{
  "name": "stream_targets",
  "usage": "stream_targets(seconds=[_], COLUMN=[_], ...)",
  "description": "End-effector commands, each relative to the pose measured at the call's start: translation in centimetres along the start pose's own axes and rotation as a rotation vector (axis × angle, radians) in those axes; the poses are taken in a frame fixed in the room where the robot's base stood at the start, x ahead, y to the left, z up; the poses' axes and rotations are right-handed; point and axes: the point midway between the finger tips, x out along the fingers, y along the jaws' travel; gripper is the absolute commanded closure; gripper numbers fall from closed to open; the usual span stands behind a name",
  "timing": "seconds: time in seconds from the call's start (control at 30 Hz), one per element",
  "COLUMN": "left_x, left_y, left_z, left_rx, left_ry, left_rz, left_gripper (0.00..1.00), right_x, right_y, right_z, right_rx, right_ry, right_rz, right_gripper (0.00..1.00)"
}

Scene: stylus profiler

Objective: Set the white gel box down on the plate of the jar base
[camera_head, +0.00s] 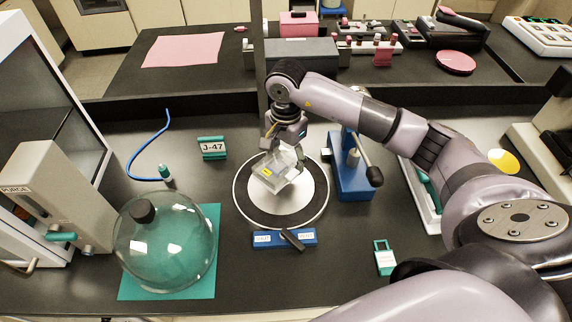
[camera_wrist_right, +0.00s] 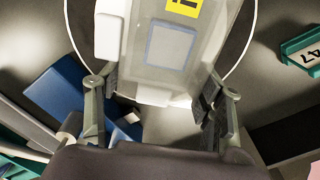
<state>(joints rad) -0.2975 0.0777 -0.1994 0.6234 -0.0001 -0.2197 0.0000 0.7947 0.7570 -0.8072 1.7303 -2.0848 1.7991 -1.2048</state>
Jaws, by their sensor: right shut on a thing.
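The white gel box (camera_head: 274,174), pale and partly see-through with a yellow label, is in my right gripper (camera_head: 286,150). It is over the round white plate of the jar base (camera_head: 292,200), inside the base's ring. In the right wrist view the gel box (camera_wrist_right: 172,65) extends forward from between the two fingers of my right gripper (camera_wrist_right: 155,105). The box looks slightly tilted in the head view. I cannot tell whether its underside touches the plate. My left gripper is not in view.
A glass bell jar (camera_head: 165,245) stands on a teal mat (camera_head: 208,265) at left. A blue valve block (camera_head: 351,180) stands close right of the base. A blue switch strip (camera_head: 270,238) lies in front. A J-47 sign (camera_head: 212,149) and blue hose (camera_head: 133,160) are behind left.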

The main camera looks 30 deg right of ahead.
Motion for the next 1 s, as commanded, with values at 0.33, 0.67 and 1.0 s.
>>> stream_targets(seconds=[0.33,0.67,1.0], left_x=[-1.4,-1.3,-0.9], left_y=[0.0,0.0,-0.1], left_z=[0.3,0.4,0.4], left_rx=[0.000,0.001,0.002], left_ry=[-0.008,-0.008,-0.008], left_rz=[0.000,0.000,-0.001], left_gripper=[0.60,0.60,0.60], right_x=[4.0,4.8,5.2], right_y=[0.0,-0.1,-0.1], right_z=[0.1,0.0,0.0], right_rx=[0.001,-0.001,-0.001], right_ry=[-0.002,0.000,0.000], right_rz=[0.001,-0.003,-0.002], right_gripper=[0.94,0.94,0.28])
